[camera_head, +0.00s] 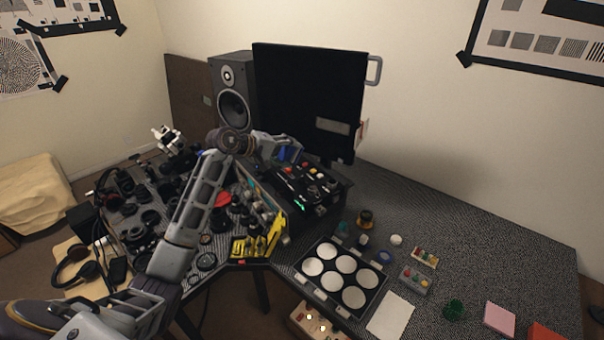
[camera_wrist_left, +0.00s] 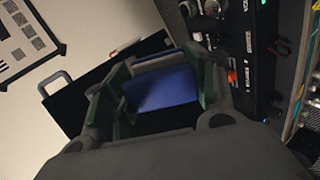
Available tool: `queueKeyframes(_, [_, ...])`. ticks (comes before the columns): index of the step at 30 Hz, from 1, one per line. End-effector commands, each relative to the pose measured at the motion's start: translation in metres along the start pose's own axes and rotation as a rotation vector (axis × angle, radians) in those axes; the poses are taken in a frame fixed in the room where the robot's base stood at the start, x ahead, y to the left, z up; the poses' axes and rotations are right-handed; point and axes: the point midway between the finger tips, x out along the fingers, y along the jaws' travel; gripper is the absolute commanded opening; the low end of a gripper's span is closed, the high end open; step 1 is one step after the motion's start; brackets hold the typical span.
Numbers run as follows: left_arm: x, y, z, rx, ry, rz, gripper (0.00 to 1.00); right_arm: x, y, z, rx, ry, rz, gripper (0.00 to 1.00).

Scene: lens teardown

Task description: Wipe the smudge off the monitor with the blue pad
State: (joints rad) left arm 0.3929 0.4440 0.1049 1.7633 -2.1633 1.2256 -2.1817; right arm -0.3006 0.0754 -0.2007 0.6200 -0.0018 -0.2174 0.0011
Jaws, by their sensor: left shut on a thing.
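The black monitor (camera_head: 300,90) stands at the back of the desk, and a pale grey smudge (camera_head: 332,126) shows low on the right of its screen. My left gripper (camera_head: 288,153) is in front of the lower part of the monitor. It is shut on the blue pad (camera_wrist_left: 162,88), which sits between its fingers in the left wrist view. A little of the pad's blue shows in the head view too. The smudge lies to the right of and above the gripper. I cannot tell whether the pad touches the screen. My right gripper is not in view.
A black equipment box (camera_head: 318,195) with knobs stands under the gripper. A speaker (camera_head: 233,100) stands left of the monitor. Camera lenses and parts crowd the left table. A tray with white discs (camera_head: 375,302) lies at front centre.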

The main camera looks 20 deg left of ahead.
Motion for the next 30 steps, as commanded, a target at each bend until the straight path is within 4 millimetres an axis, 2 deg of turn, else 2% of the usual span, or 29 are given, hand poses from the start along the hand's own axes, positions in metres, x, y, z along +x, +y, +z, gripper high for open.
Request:
queueKeyframes(1, [-0.007,0.004,-0.013,-0.011,0.033,0.019,0.34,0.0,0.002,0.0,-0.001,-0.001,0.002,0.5])
queueKeyframes(5, [-0.021,0.018,-0.042,-0.038,0.125,0.084,0.34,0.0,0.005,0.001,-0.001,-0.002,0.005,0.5])
queueKeyframes(12, [-0.034,0.044,-0.07,-0.051,0.259,0.221,0.34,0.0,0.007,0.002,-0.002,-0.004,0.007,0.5])
queueKeyframes(19, [-0.042,0.055,-0.08,-0.041,0.319,0.311,0.34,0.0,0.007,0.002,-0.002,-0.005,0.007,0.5])
queueKeyframes(30, [-0.043,0.056,-0.081,-0.022,0.341,0.388,0.34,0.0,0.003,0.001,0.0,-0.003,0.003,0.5])
